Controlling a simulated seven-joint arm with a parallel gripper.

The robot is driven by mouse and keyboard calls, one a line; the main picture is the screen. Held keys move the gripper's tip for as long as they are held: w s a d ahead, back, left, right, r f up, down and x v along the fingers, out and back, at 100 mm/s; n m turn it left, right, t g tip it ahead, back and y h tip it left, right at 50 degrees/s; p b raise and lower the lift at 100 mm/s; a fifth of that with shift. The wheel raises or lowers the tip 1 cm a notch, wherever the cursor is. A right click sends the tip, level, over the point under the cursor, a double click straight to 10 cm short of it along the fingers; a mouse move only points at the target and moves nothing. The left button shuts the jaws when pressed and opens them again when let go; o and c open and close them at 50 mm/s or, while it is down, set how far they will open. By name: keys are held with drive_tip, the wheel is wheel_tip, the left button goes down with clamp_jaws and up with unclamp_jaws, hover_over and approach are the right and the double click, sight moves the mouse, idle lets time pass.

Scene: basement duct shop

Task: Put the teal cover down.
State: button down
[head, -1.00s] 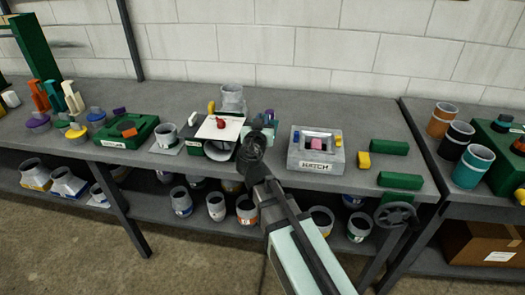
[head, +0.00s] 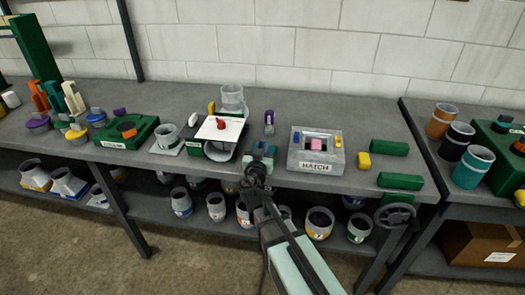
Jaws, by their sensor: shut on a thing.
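My gripper (head: 261,157) is at the front edge of the bench, between the white-topped grey duct piece and the grey hatch box. It is shut on the teal cover (head: 264,149), a small dark teal piece showing just beyond my wrist. My arm hides much of the cover and the fingertips. I cannot tell whether the cover touches the bench top.
A grey and purple piece (head: 269,121) stands just behind the gripper. The hatch box (head: 301,160) is to the right, and the white plate with a red knob (head: 217,134) to the left. Yellow and green blocks (head: 389,146) lie farther right. Bare bench top (head: 300,105) lies behind.

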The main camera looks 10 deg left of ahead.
drive_tip(key=shift+f, duration=0.55)
drive_tip(key=shift+f, duration=0.15)
drive_tip(key=c, duration=1.1)
unclamp_jaws()
drive_tip(key=shift+o, duration=0.2)
drive_tip(key=shift+s, duration=3.8)
